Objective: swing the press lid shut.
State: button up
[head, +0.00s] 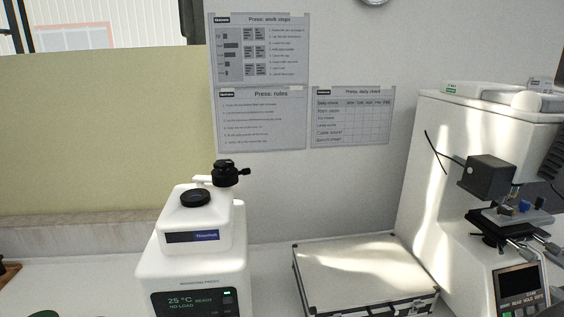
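The white mounting press (195,255) stands at the lower left of the head view, its front cut off by the bottom edge. A dark round opening (195,198) shows uncovered on its top. The black press lid (226,174), with a small knob on its right side, sits on a short white arm behind and to the right of the opening, swung aside from it. The press display reads 25 °C, READY and NO LOAD. My gripper is not in view.
A silver-edged case (362,272) lies on the white bench right of the press. A white hardness tester (430,170) with a dark head and stage stands farther right. Posters hang on the wall behind. Bare bench (75,285) shows left of the press.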

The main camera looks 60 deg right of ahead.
aim_at(230, 177)
jog(key=z, duration=0.85)
jog(key=j, duration=0.6)
jog(key=i+u, duration=0.05)
